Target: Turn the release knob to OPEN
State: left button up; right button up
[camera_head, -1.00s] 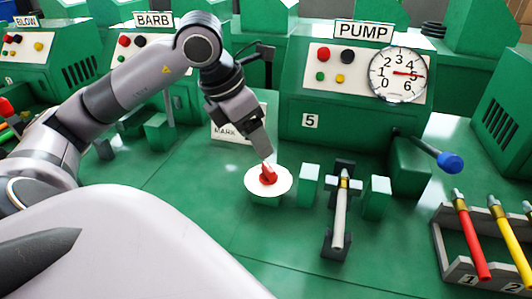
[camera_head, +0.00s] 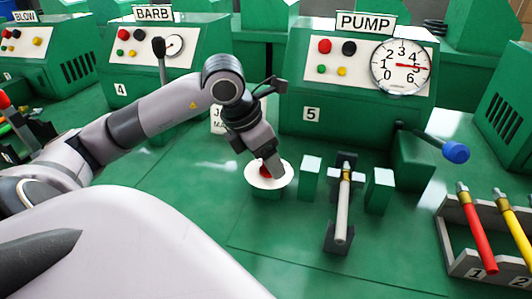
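The release knob (camera_head: 264,170) is red and sits on a round white dial plate (camera_head: 270,182) on the green bench in front of the PUMP machine. My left gripper (camera_head: 269,165) points down at the knob from behind and above and hides most of it. The fingertips are at the knob; I cannot tell whether they are closed on it. Any marking on the dial plate is too small to read. My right gripper is not in view.
The PUMP machine (camera_head: 358,70) has a gauge (camera_head: 400,66) reading near 5. A blue-ended lever (camera_head: 455,152) sticks out at its right. A grey hose piece (camera_head: 342,205) lies in a cradle between green blocks. A rack (camera_head: 462,262) with red and yellow hoses stands at right.

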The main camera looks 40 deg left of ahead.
pick_arm(q)
jog(key=c, duration=1.1)
jog(key=shift+o, duration=0.2)
